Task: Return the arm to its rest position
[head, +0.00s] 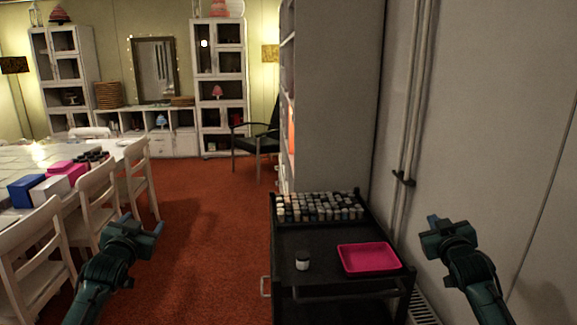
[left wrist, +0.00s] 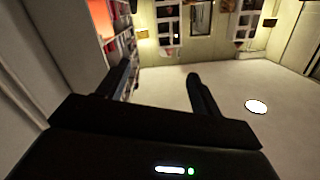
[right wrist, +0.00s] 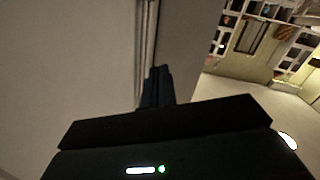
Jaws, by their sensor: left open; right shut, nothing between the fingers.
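My left gripper (head: 141,225) is raised over the red carpet, left of the black cart. It is open and empty, and its two spread fingers show in the left wrist view (left wrist: 163,88). My right gripper (head: 442,222) is raised to the right of the cart, in front of the grey wall. It is shut with nothing in it, and its closed fingers show in the right wrist view (right wrist: 157,86). Both grippers are apart from the furniture in the head view.
A black cart (head: 320,245) holds several small jars (head: 320,207), a single jar (head: 302,261) and a pink tray (head: 368,258). White chairs (head: 137,185) and a table with boxes (head: 48,188) stand at left. Pipes (head: 407,120) run up the right wall. Red carpet (head: 205,240) lies open between.

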